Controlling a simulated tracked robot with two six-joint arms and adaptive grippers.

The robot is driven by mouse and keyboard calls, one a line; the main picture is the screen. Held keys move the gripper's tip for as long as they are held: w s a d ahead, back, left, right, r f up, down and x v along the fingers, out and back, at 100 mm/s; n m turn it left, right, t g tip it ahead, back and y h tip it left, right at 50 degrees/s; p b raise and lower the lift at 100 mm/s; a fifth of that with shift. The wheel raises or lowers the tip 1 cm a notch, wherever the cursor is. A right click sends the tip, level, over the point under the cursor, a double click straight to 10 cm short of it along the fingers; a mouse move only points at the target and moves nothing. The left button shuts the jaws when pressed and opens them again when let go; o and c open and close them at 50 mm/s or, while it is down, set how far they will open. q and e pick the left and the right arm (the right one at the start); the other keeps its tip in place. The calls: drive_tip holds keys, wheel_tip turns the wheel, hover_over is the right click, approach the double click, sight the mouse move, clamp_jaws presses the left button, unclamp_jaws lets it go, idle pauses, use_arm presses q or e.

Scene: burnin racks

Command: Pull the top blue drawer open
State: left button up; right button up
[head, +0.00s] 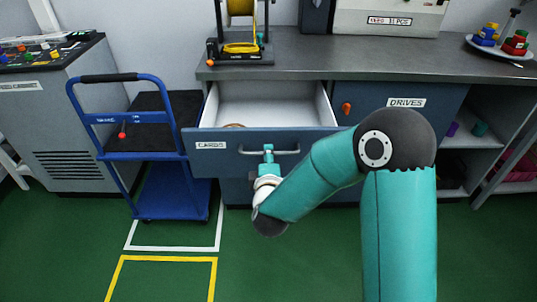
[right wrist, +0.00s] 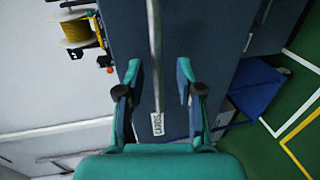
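The blue drawer (head: 222,143) with the CARDS label stands well out of the bench, its pale inside showing. Its grey bar handle (head: 285,152) runs across the front. In the right wrist view the handle (right wrist: 154,50) runs up the picture, above the CARDS label (right wrist: 157,124). My left gripper is not in view.
A blue cart (head: 155,155) stands close left of the drawer. The DRIVES front (head: 385,95) is on its right. A yellow spool stand (head: 240,48) sits on the grey bench top (head: 310,66). A brown thing (head: 234,125) lies inside the drawer. The green floor in front is open.

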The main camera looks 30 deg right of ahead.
drive_tip(key=v, duration=0.5)
drive_tip(key=shift+f, duration=0.1)
idle(0.3)
